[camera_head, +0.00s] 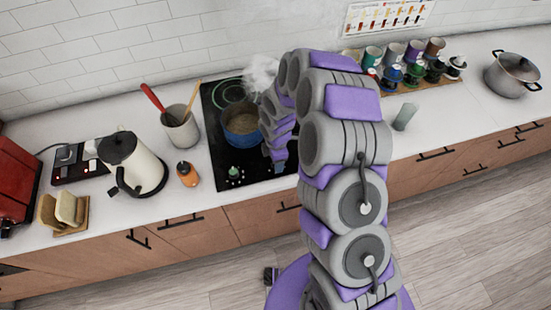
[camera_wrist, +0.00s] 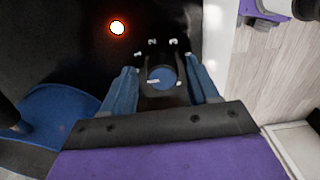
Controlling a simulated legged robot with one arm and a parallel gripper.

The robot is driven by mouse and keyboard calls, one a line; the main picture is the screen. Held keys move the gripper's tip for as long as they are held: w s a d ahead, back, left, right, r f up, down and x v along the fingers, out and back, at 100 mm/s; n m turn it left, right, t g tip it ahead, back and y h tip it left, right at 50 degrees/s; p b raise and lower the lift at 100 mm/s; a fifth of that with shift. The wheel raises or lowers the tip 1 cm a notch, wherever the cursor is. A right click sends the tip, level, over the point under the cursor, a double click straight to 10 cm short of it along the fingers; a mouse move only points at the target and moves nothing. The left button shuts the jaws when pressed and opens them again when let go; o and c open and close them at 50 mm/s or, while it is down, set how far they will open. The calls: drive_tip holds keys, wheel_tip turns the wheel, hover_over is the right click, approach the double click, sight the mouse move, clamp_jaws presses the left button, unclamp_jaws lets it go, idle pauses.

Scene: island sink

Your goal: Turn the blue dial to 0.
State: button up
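The blue dial (camera_wrist: 162,77) shows in the wrist view as a round knob on the black stove panel, with a pale pointer mark toward its left edge. In the head view my arm hides the blue dial, and my gripper (camera_head: 278,156) shows only partly over the right side of the stove (camera_head: 222,98).
A blue pot (camera_head: 242,126) stands steaming on the stove, close left of my arm; it also shows in the wrist view (camera_wrist: 55,118). A green dial (camera_head: 234,172) is at the stove's front left. An orange-red light (camera_wrist: 117,27) glows on the panel. An orange bottle (camera_head: 187,176) stands left.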

wheel_tip(320, 180, up, 17)
drive_tip(key=shift+r+p, duration=0.15)
drive_tip(key=shift+p, duration=0.15)
idle(0.6)
drive_tip(key=shift+s, duration=0.1)
drive_tip(key=s+d+r+m+b, duration=0.2)
drive_tip(key=s+d+m, duration=0.2)
drive_tip(key=s+m, duration=0.3)
drive_tip(key=s+d+r+m+g+b, duration=0.1)
drive_tip(key=s+d+m, duration=0.4)
drive_tip(key=s, duration=0.9)
drive_tip(key=s+d+r+m+b, duration=0.3)
drive_tip(key=s+d+m+b, duration=0.2)
drive_tip(key=s+m, duration=0.4)
drive_tip(key=s, duration=0.2)
drive_tip(key=shift+s+g, duration=0.3)
drive_tip(key=shift+g, duration=0.1)
